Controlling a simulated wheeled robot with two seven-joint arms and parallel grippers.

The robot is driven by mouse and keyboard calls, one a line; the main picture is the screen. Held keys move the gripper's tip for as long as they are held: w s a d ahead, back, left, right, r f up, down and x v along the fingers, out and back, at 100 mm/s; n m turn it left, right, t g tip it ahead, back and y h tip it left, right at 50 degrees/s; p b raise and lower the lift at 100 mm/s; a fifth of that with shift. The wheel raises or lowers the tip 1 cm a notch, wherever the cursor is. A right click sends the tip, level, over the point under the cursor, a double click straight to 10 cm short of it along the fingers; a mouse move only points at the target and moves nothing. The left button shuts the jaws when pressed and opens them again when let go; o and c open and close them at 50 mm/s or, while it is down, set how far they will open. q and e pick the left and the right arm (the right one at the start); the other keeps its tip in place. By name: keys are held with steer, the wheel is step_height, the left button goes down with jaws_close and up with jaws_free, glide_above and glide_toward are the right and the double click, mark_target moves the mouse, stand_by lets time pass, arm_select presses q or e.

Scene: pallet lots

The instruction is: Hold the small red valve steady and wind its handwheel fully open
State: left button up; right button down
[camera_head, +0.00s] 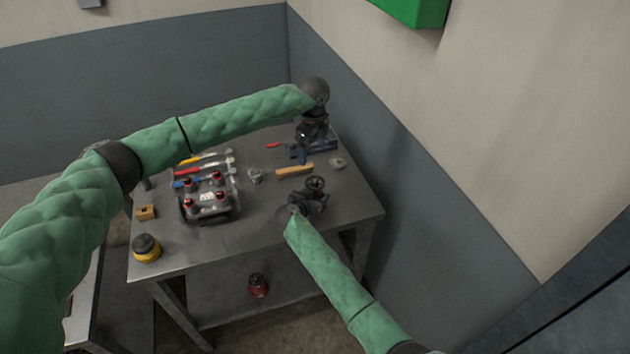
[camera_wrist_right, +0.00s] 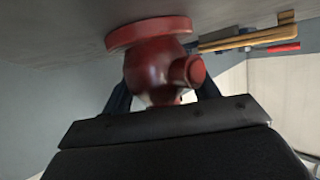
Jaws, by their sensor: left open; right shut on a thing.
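The small red valve (camera_wrist_right: 155,65) fills the middle of the right wrist view, its round flange against the grey table surface. My right gripper (camera_head: 312,200) is shut on the valve body, with a dark finger on each side. In the head view the gripper mostly hides the valve, and a dark handwheel (camera_head: 316,183) shows on top. My left gripper (camera_head: 304,150) is open, pointing down near the table's back right corner, behind and apart from the handwheel. Its fingertips are hard to tell from the dark blue vise (camera_head: 322,146) there.
The grey table (camera_head: 250,228) holds a rack (camera_head: 205,205) with red-topped parts, a wooden-handled tool (camera_head: 294,170), small metal parts (camera_head: 255,176), a wooden block (camera_head: 146,212) and a yellow-black container (camera_head: 146,248). Another red item (camera_head: 258,286) is lower down. The front middle is clear.

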mark_target(315, 183)
arm_select(q)
steer(key=f+n, duration=0.4)
steer(key=n, duration=0.4)
steer(key=s+f+n, duration=0.1)
steer(key=f+n, duration=0.3)
steer(key=n, duration=0.5)
steer(key=f+n, duration=0.4)
steer(key=n, duration=0.4)
steer(key=shift+s+d+f, duration=0.2)
steer(key=shift+d, duration=0.2)
stand_by(1.2)
